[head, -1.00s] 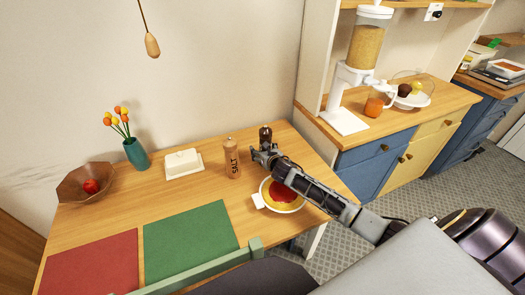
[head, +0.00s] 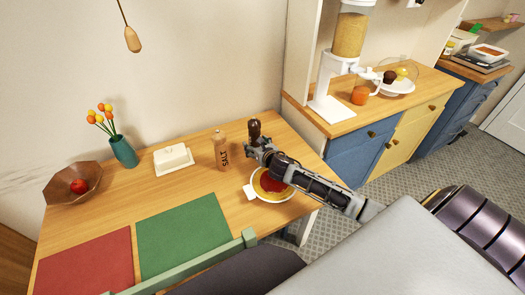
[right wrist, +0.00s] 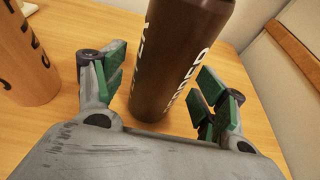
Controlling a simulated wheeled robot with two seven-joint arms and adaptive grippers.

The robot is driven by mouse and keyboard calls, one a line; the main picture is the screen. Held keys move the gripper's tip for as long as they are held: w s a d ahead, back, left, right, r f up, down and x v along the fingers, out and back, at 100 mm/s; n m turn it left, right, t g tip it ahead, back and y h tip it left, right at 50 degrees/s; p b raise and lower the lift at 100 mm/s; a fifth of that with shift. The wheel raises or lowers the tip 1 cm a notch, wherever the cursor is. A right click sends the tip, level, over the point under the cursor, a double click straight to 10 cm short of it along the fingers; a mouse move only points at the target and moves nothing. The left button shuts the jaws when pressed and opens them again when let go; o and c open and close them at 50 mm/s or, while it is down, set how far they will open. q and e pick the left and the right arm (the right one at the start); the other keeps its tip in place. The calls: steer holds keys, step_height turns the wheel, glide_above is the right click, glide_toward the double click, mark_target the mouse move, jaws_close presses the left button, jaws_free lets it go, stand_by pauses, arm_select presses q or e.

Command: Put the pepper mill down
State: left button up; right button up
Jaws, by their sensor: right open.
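The dark brown pepper mill (head: 255,128) stands upright on the wooden table (head: 85,215), right of the light wooden salt mill (head: 221,152). My right gripper (head: 257,146) is at the mill's near side. In the right wrist view the pepper mill (right wrist: 178,55) stands between the spread green-padded fingers, its base on the tabletop. Gaps show beside the mill, so the gripper is open around it. The mill's top is cut off in that view. My left gripper is not in view.
A bowl of red-topped food (head: 272,186) lies under my right forearm. A butter dish (head: 173,159), a vase (head: 123,151) and a wooden bowl (head: 64,190) stand further left. Red and green placemats (head: 183,235) lie in front. A green chair back (head: 215,258) is at the near edge.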

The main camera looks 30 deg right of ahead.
mark_target(258, 146)
steer(key=v, duration=0.2)
steer(key=shift+s+r, duration=0.1)
steer(key=shift+s, duration=0.15)
steer(key=shift+s+r, duration=0.1)
steer(key=shift+s, duration=0.25)
steer(key=shift+v, duration=0.8)
steer(key=shift+s+a+r, duration=0.1)
steer(key=shift+s+r, duration=0.15)
steer(key=shift+s, duration=0.2)
steer(key=shift+s+r, duration=0.15)
steer(key=shift+s, duration=0.25)
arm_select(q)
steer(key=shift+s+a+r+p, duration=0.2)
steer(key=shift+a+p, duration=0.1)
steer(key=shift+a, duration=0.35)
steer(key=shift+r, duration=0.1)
arm_select(e)
steer(key=shift+r, duration=0.1)
